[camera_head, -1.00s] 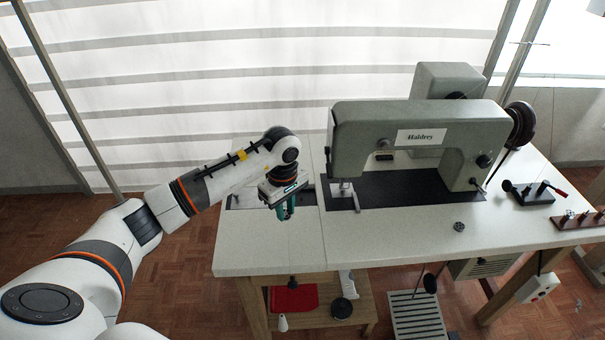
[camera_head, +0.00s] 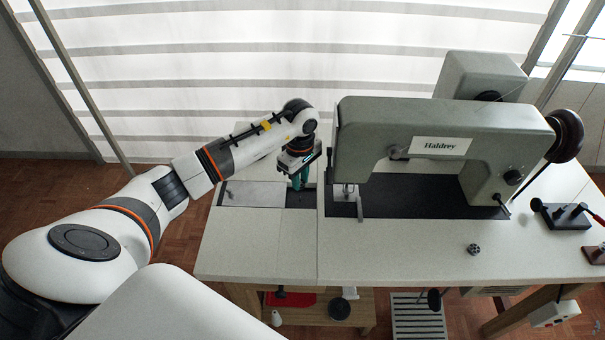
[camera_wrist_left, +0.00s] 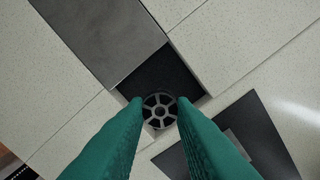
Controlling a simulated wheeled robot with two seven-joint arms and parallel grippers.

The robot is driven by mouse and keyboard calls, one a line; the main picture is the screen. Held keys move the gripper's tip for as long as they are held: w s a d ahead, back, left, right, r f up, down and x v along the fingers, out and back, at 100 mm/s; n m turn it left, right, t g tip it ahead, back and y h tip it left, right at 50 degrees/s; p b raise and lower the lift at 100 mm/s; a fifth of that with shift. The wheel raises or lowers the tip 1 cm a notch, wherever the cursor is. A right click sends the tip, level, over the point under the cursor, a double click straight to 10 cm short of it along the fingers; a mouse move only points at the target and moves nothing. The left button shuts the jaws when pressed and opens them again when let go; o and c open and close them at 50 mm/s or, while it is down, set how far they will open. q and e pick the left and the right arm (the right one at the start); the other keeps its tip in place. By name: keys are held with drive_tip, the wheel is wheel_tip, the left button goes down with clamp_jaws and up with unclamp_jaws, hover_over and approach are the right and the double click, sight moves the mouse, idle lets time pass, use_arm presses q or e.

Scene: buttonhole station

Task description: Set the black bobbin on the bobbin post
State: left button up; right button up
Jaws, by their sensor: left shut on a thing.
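My left gripper (camera_head: 299,184) points down over a dark recess (camera_head: 301,198) in the table, left of the sewing machine's needle area. In the left wrist view its two green fingers (camera_wrist_left: 160,104) are closed on a dark, spoked round piece, the black bobbin (camera_wrist_left: 160,121), seen from above at the fingertips. The bobbin lies over the recess (camera_wrist_left: 157,76); whether it touches anything below cannot be told. I cannot make out the bobbin post; the bobbin and fingers cover part of the recess. My right gripper is not in view.
The grey sewing machine (camera_head: 375,127) stands just right of my left gripper. A metal plate (camera_head: 252,194) lies beside the recess. A small dark round part (camera_head: 473,249) lies on the tabletop (camera_head: 400,251). A black-based stand (camera_head: 563,217) is at the right. The front tabletop is mostly clear.

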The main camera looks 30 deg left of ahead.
sight(300, 197)
use_arm(q)
drive_tip(key=shift+s+f, duration=0.1)
drive_tip(key=shift+f, duration=0.2)
drive_tip(key=shift+f+b, duration=0.25)
drive_tip(key=shift+b, duration=0.05)
drive_tip(key=shift+f+b, duration=1)
drive_tip(key=shift+f, duration=1.1)
drive_tip(key=shift+r, duration=0.2)
drive_tip(key=shift+f+b, duration=0.5)
drive_tip(key=shift+b, duration=0.15)
drive_tip(key=o, duration=1)
